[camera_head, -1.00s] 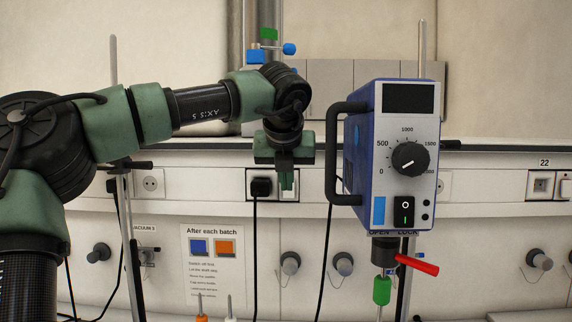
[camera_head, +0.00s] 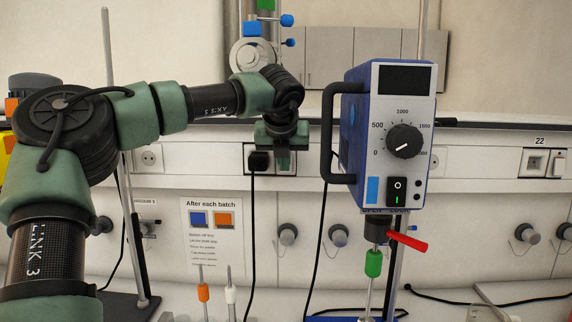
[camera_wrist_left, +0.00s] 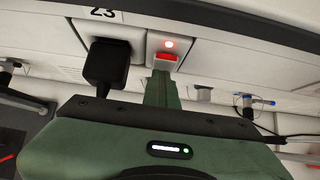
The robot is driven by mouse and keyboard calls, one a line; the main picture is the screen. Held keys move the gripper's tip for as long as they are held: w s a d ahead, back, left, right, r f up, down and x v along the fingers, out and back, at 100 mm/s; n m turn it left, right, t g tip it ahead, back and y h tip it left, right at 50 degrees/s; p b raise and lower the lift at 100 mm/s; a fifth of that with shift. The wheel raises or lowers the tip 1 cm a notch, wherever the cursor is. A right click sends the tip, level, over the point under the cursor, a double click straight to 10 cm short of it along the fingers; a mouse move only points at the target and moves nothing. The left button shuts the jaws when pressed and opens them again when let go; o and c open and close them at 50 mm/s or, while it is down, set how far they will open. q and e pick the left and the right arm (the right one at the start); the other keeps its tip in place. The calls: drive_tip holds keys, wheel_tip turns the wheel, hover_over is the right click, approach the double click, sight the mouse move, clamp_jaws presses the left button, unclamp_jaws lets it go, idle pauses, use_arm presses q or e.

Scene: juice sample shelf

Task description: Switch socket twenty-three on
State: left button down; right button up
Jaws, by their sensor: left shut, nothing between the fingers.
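Socket twenty-three, labelled 23 in the left wrist view, is a white wall unit (camera_wrist_left: 132,37) with a black plug (camera_wrist_left: 108,64) in it. Right of the plug is its red switch (camera_wrist_left: 166,58), with a glowing red lamp (camera_wrist_left: 169,44) just above. My left gripper (camera_wrist_left: 160,76) is shut and empty, its fingertips just below the switch; I cannot tell if they touch it. In the head view the plug (camera_head: 258,161) shows left of my left gripper (camera_head: 283,165), which partly covers the switch area. My right gripper is out of view.
A blue stirrer (camera_head: 355,130) with a dial and a black handle hangs on a stand just right of my gripper. Socket 22 (camera_head: 537,162) is far right. A black cable hangs below the plug. Rods with orange and white parts (camera_head: 204,292) stand below.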

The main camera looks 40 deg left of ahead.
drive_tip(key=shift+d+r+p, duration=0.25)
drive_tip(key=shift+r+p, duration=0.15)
drive_tip(key=shift+p, duration=0.35)
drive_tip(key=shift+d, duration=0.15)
